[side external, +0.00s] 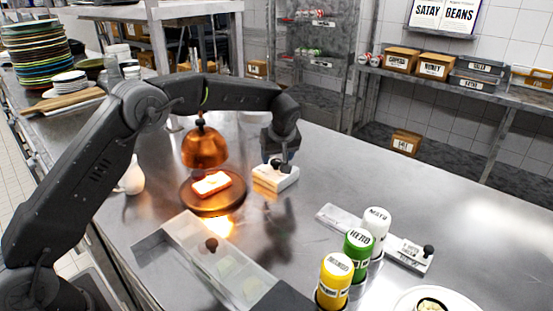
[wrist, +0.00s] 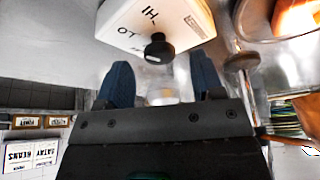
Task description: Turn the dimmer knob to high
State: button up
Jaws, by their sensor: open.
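The dimmer box (side external: 276,180) is a small white block on the steel counter, just right of the copper lamp. In the wrist view the white box (wrist: 180,20) shows "HI" and "LO" marks and a round black dimmer knob (wrist: 158,48). The knob's pointing direction is not clear. My gripper (wrist: 161,64) is open, with one blue finger on each side of the knob's line and the knob just beyond the fingertips. Gaps show between knob and fingers. In the side view my gripper (side external: 281,158) is right above the box and partly covers the knob.
A copper heat lamp (side external: 205,148) hangs over a glowing food piece (side external: 212,183) on a round dark plate (side external: 202,205), close left of the box. A clear-lidded bin (side external: 215,262) is in front. Yellow (side external: 334,282), green and white bottles stand at right.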

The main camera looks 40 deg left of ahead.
jog(key=shift+x, duration=0.9)
jog(key=c, duration=0.9)
